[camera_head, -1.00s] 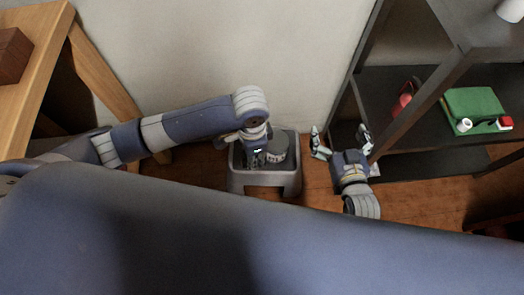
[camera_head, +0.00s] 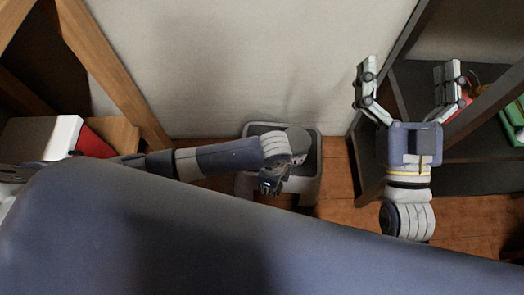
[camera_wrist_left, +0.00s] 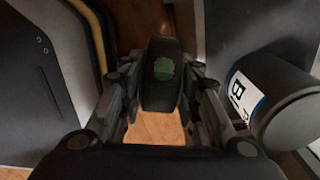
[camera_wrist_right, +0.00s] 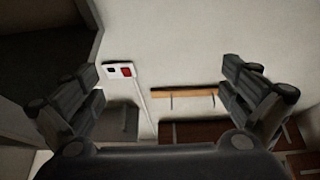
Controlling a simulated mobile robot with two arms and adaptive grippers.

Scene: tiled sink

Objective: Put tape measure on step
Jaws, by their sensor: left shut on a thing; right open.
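My left gripper (camera_head: 270,183) is at the front side of the grey step (camera_head: 250,130) in the head view, pointing down. In the left wrist view its fingers (camera_wrist_left: 160,95) are shut on a dark object with a green mark, which looks like the tape measure (camera_wrist_left: 162,85). Wooden floor shows just below the object in that view. In the head view the gripper and arm mostly hide the tape measure. My right gripper (camera_head: 408,75) is open and empty, raised near the shelf; its spread fingers show in the right wrist view (camera_wrist_right: 165,90).
A dark grey cylinder (camera_head: 299,138) stands on the step; its labelled side shows in the left wrist view (camera_wrist_left: 243,97). A dark shelf (camera_head: 480,125) with a green item (camera_head: 515,122) is at the right. A wooden table frame (camera_head: 115,75) is at the left.

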